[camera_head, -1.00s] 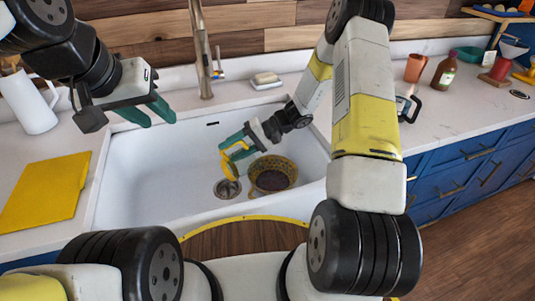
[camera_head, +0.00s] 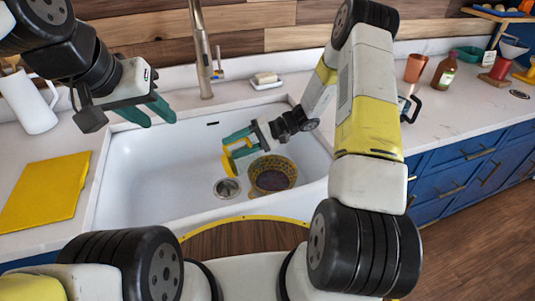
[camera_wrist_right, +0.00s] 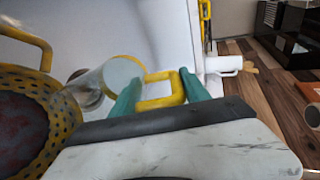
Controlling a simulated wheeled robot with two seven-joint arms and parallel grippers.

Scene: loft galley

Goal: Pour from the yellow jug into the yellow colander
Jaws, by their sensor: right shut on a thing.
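The yellow colander (camera_head: 259,189) sits in the sink beside the drain; dark reddish contents show inside it. It also shows at the left of the right wrist view (camera_wrist_right: 68,116). My right gripper (camera_head: 240,147) is shut on the handle of the yellow jug (camera_head: 230,163), above the sink and just left of the colander. In the right wrist view the jug's yellow handle (camera_wrist_right: 163,101) is between the green fingers. Its pale body points toward the colander side. Its contents cannot be made out. My left gripper (camera_head: 150,108) is open and empty over the sink's left edge.
The white sink (camera_head: 150,175) has a drain (camera_head: 227,188) left of the colander. A tap (camera_head: 201,50) and soap dish (camera_head: 266,81) stand behind. A white pitcher (camera_head: 32,104) and yellow board (camera_head: 45,190) are on the left counter. A bottle (camera_head: 443,72) stands at right.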

